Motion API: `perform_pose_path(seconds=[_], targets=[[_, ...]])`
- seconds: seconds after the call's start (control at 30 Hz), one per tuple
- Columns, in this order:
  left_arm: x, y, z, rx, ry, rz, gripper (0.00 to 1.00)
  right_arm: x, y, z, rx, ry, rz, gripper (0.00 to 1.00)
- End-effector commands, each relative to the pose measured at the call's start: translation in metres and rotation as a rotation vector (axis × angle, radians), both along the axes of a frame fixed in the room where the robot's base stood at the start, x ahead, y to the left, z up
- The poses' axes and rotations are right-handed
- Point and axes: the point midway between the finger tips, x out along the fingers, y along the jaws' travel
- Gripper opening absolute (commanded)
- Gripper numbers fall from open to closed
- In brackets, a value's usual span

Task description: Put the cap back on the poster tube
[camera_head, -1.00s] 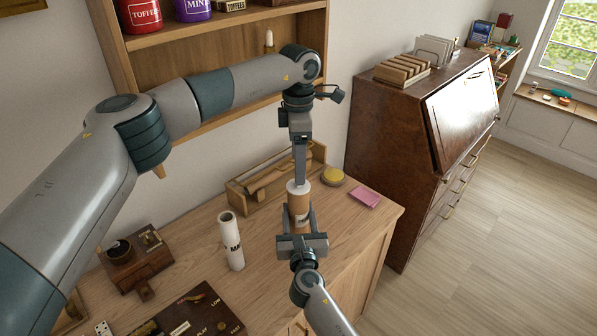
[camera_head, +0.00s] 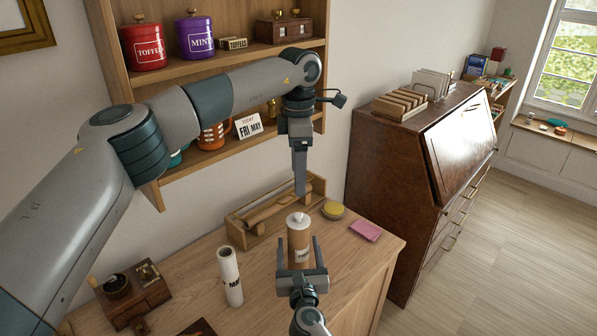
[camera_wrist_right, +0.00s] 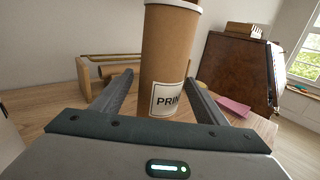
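A brown cardboard tube (camera_head: 299,243) with a label starting "PRIN" stands upright on the wooden desk. A white cap (camera_head: 298,219) with a small knob sits on its top end; its seating is too small to judge. The tube (camera_wrist_right: 168,52) also shows in the right wrist view, with a white band at the top edge. My right gripper (camera_head: 298,248) is open, its fingers either side of the tube with gaps. My left gripper (camera_head: 300,190) points down just above the cap, apart from it. Its fingers are edge-on, so their opening is hidden.
A white tube (camera_head: 230,275) with a dark open top stands to the left. Behind are a wooden tray (camera_head: 240,224), a yellow-topped round tin (camera_head: 333,210) and a pink pad (camera_head: 365,231). A shelf (camera_head: 180,67) rises behind my left arm; a dark bureau (camera_head: 395,170) stands right.

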Motion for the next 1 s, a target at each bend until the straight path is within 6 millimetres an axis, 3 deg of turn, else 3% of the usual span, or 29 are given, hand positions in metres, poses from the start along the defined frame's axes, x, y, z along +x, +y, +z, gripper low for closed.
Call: perform_pose_path(seconds=[0.47, 0.67, 1.0], targets=[[0.0, 0.0, -0.001, 0.0, 0.0, 0.0, 0.69, -0.011, -0.001, 0.0, 0.0, 0.0, 0.0, 0.67], [0.0, 0.0, -0.002, 0.0, 0.0, 0.0, 0.69, -0.037, -0.003, -0.001, 0.0, 0.0, 0.001, 0.67], [0.0, 0.0, -0.011, 0.0, 0.0, 0.0, 0.69, -0.105, -0.008, -0.003, 0.001, 0.001, 0.001, 0.67]])
